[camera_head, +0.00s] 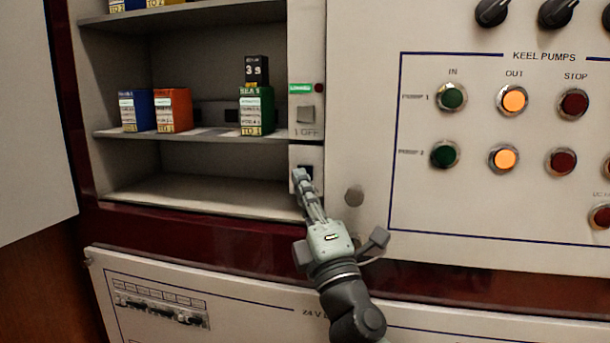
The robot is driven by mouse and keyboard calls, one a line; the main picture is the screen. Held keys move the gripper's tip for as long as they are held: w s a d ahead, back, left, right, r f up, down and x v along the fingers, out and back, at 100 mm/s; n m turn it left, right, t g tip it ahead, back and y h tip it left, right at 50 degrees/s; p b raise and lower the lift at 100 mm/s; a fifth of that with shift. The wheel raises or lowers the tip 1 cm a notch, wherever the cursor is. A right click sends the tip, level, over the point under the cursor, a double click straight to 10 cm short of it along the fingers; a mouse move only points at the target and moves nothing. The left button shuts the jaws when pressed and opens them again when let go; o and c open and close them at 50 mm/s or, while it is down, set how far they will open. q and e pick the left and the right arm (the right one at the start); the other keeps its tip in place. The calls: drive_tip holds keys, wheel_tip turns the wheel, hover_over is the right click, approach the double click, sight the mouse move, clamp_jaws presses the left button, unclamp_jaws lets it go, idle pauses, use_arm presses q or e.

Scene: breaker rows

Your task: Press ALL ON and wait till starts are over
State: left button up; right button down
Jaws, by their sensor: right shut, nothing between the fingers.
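My right gripper (299,175) is shut and empty. Its fingertips are at a small dark square (308,170) on the pale strip right of the bottom shelf and partly cover it. I cannot tell whether they touch it. No ALL ON label can be read in this view. My left gripper is not in view.
Blue (136,110), orange (173,110) and green (257,111) blocks stand on the middle shelf, a black block (256,70) on the green one. The bottom shelf is empty. A KEEL PUMPS panel (520,190) has two lit orange OUT buttons (513,99). Black knobs (491,12) sit above.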

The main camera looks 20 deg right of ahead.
idle(0.8)
drive_tip(key=shift+w+d, duration=0.1)
drive_tip(key=shift+w, duration=0.1)
idle(0.5)
drive_tip(key=shift+w+d, duration=0.15)
drive_tip(key=shift+w, duration=0.05)
